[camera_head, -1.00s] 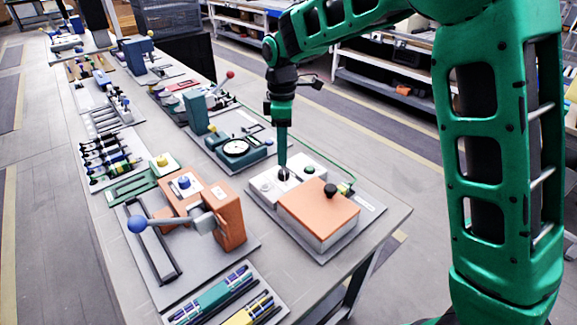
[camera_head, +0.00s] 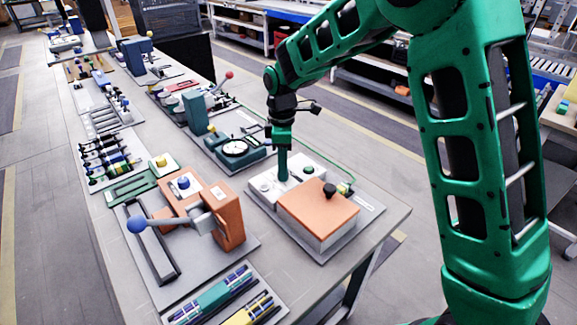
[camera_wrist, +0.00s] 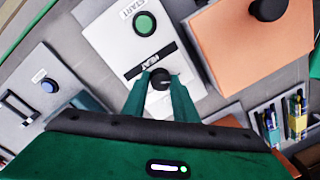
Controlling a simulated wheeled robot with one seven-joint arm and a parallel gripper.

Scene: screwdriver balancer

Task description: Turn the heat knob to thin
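The heat knob (camera_wrist: 160,79) is a small black round knob with a pale pointer line, on a white panel (camera_wrist: 112,40) beside a black HEAT label (camera_wrist: 140,66). My gripper (camera_wrist: 161,76) points down over it, its two green fingers apart with the knob between the tips. I cannot tell whether the fingers touch the knob. In the head view my gripper (camera_head: 284,178) stands on the white panel and hides the knob. No mark reading thin can be made out.
A green START button (camera_wrist: 145,24) is on the same panel. An orange-topped box (camera_head: 318,208) with a black knob (camera_head: 330,190) stands close to the right. An orange fixture with a blue-ball lever (camera_head: 137,225) is to the left. A teal unit with a dial (camera_head: 236,148) stands behind.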

